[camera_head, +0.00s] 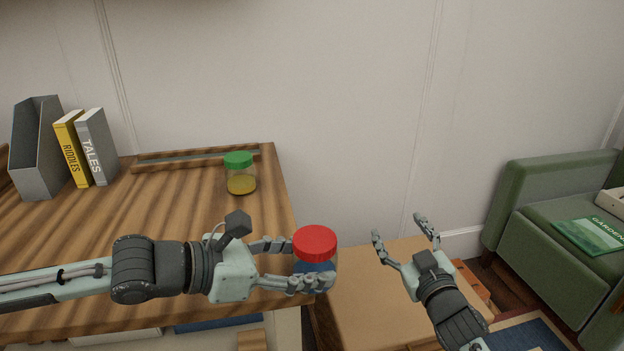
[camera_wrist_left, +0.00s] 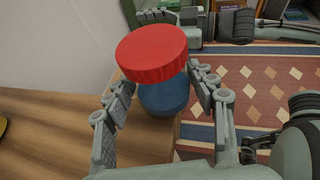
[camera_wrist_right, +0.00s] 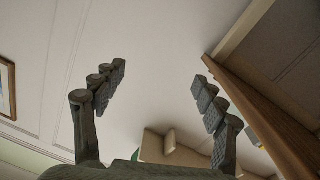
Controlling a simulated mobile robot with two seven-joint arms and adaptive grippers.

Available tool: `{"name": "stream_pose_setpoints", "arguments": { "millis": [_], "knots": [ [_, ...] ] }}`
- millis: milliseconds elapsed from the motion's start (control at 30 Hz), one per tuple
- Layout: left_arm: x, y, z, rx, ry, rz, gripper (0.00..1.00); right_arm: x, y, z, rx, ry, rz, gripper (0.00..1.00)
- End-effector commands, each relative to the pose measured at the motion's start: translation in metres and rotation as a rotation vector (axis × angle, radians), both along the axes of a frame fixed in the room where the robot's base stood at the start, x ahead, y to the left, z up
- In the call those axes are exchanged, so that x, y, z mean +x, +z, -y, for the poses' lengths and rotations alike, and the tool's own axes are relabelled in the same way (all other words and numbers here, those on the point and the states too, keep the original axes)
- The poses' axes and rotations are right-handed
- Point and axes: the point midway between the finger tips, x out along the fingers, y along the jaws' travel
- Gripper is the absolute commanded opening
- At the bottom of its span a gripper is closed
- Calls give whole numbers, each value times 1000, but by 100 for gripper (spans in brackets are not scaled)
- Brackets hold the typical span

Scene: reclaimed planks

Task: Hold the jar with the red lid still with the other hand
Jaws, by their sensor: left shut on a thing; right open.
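The jar with the red lid (camera_head: 315,243) is at the right edge of the wooden table in the head view, with blue contents below the lid. It also shows in the left wrist view (camera_wrist_left: 152,55), upright between the fingers. My left gripper (camera_head: 300,264) is shut on this jar, its fingers around the body below the lid. My right gripper (camera_head: 405,229) is open and empty, to the right of the jar and apart from it, past the table's edge. In the right wrist view my right gripper (camera_wrist_right: 160,80) has nothing between its fingers.
A jar with a green lid (camera_head: 240,173) stands farther back on the wooden table (camera_head: 200,215). A grey file holder (camera_head: 38,150) and two books (camera_head: 85,148) stand at the left. A lower wooden surface (camera_head: 370,300) lies below my right gripper. A green sofa (camera_head: 545,200) is at the right.

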Motion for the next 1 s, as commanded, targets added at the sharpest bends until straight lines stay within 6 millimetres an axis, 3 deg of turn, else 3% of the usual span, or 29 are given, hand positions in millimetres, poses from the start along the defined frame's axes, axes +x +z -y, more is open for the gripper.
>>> {"name": "stream_pose_setpoints", "arguments": {
  "millis": [33, 133, 333, 467, 600, 767, 900, 1000],
  "knots": [
    [0, 1, 0, 0, 0, 1, 0, 7, 24, -10, -5, 39, 67, 72],
    [0, 1, 0, 0, 0, 1, 0, 12, 68, -33, -12, 130, 196, 72],
    [0, 1, 0, 0, 0, 1, 0, 3, 152, -84, -50, 356, 454, 72],
    [0, 1, 0, 0, 0, 1, 0, -19, 201, -121, -99, 549, 618, 72],
    [0, 1, 0, 0, 0, 1, 0, -60, 240, -162, -193, 822, 781, 72],
    [0, 1, 0, 0, 0, 1, 0, -123, 251, -203, -378, 1249, 881, 72],
    [0, 1, 0, 0, 0, 1, 0, -165, 237, -227, -562, 1596, 800, 72],
    [0, 1, 0, 0, 0, 1, 0, -183, 223, -240, -708, 1789, 657, 72]
  ]
}}
